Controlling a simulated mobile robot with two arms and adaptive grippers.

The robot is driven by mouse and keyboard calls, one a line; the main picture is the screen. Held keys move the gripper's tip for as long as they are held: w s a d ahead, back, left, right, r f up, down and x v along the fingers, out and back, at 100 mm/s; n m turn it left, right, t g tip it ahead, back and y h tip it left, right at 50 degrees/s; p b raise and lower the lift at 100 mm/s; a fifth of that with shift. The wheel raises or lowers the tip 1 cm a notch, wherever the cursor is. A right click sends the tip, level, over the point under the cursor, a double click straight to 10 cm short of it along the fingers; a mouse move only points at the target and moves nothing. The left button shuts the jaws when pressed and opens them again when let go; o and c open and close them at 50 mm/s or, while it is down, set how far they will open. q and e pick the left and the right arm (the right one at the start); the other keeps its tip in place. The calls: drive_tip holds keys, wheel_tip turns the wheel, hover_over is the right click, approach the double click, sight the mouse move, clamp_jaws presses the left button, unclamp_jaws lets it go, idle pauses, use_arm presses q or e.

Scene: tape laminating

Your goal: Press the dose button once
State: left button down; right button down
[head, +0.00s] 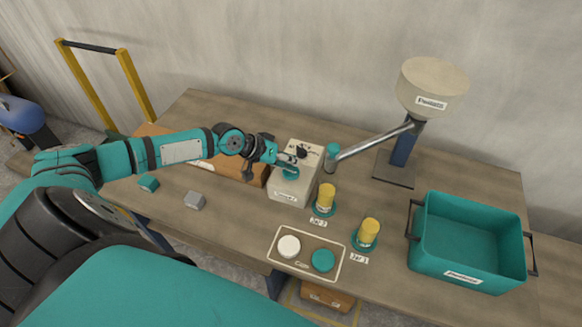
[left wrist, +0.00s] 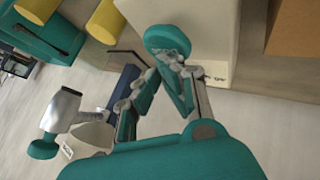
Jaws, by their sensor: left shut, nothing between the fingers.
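A pale dispenser box (head: 287,191) stands on the bench, with a black dial (head: 302,152) on top. A round teal button (head: 291,171) sits on the box; it also shows large in the left wrist view (left wrist: 167,39). My left gripper (head: 289,159) is shut and empty, its fingertips right at the button. In the left wrist view the fingertips (left wrist: 172,64) meet at the button's lower edge. I cannot tell whether they touch it or whether it is pressed in. My right gripper is not in view.
A hopper (head: 430,85) feeds a pipe (head: 370,143) ending in a teal nozzle (head: 332,155). Two yellow jars (head: 326,194) (head: 369,231) stand on teal bases nearby. A caps tray (head: 305,265) lies in front; a teal crate (head: 468,240) stands right.

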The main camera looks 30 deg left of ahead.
use_arm(q)
drive_tip(key=shift+f, duration=0.45)
idle(0.5)
drive_tip(key=shift+r, duration=0.1)
drive_tip(key=shift+r+p, duration=0.65)
drive_tip(key=shift+r, duration=0.2)
wheel_tip(320, 180, up, 5)
drive_tip(key=p, duration=0.4)
drive_tip(key=shift+r+p, duration=0.1)
drive_tip(key=shift+p, duration=0.3)
